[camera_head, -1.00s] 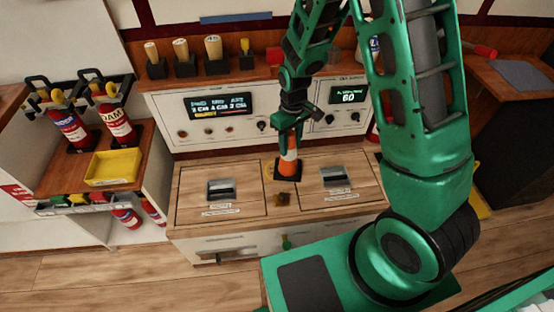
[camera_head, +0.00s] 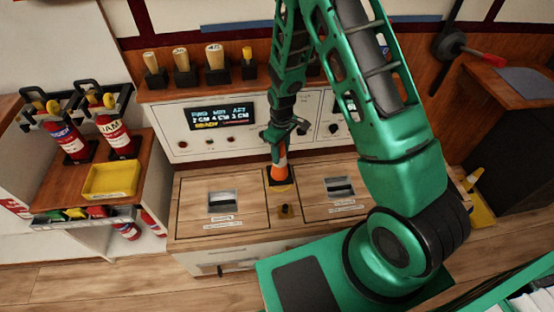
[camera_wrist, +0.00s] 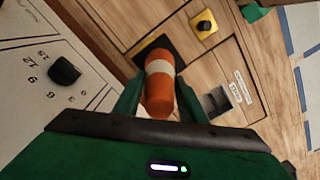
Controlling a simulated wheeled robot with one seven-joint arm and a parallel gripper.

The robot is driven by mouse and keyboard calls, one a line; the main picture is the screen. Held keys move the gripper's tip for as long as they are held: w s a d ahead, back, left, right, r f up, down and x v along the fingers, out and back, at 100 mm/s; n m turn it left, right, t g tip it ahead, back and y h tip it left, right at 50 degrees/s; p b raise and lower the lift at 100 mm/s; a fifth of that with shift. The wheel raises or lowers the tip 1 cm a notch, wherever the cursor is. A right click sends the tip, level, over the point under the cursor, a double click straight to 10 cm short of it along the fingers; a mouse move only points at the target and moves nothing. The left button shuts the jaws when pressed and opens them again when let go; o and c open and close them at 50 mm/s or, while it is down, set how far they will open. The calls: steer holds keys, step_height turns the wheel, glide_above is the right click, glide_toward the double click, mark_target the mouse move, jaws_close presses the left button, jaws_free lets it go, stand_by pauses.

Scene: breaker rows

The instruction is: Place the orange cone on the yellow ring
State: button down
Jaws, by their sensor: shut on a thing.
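The orange cone (camera_head: 279,164), with a white band, is upright between my gripper's fingers above the middle of the wooden bench top. It also shows in the wrist view (camera_wrist: 160,92). My gripper (camera_head: 281,146) is shut on its upper part. At the cone's lower end is a dark square (camera_wrist: 176,51) with yellow along its edge. I cannot tell whether the cone touches it. No yellow ring shows clearly; the cone and my fingers hide part of that spot.
A small yellow square with a dark knob (camera_wrist: 204,25) is beside the dark square. Panels with recessed handles (camera_head: 222,201) flank the cone. A control panel (camera_head: 215,122) stands behind. A yellow tray (camera_head: 110,181) and fire extinguishers (camera_head: 116,134) are at left.

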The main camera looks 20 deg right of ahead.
steer(key=shift+w+d+f, duration=0.1)
steer(key=shift+w+f, duration=0.1)
steer(key=shift+f, duration=0.6)
steer(key=shift+w+a+f, duration=0.1)
steer(key=shift+w+f, duration=0.05)
steer(key=shift+f, duration=0.6)
steer(key=shift+w+d+f, duration=0.1)
steer(key=shift+w+f, duration=0.1)
steer(key=shift+f, duration=0.6)
steer(key=c, duration=1.1)
jaws_free()
step_height(320, 180, up, 12)
steer(key=shift+r, duration=0.1)
steer(key=shift+d, duration=0.1)
